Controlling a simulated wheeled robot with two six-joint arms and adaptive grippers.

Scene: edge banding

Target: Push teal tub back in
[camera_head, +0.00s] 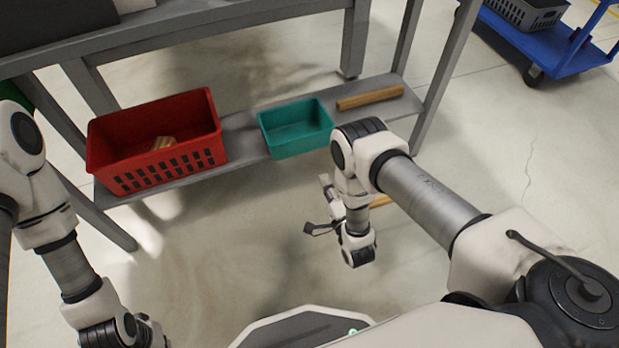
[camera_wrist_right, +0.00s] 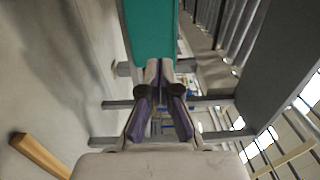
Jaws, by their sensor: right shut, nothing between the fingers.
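The teal tub (camera_head: 293,130) stands upright and open on the lower grey shelf (camera_head: 240,140) of a workbench. Its front sticks out past the shelf's front edge. It looks empty. In the right wrist view the teal tub (camera_wrist_right: 150,28) fills the top middle, just beyond the fingertips. My right gripper (camera_head: 325,184) is in front of and below the tub, partly hidden by its own wrist. In the wrist view the right gripper (camera_wrist_right: 158,66) is shut and empty; I cannot tell whether it touches the tub. My left arm is at the lower left, its fingers not visible.
A red crate (camera_head: 110,160) with wooden pieces stands left of the tub on the shelf. A wooden bar (camera_head: 370,98) lies to its right. Another wooden piece (camera_head: 380,201) is partly hidden behind my right arm. A blue cart (camera_head: 560,50) stands at the upper right.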

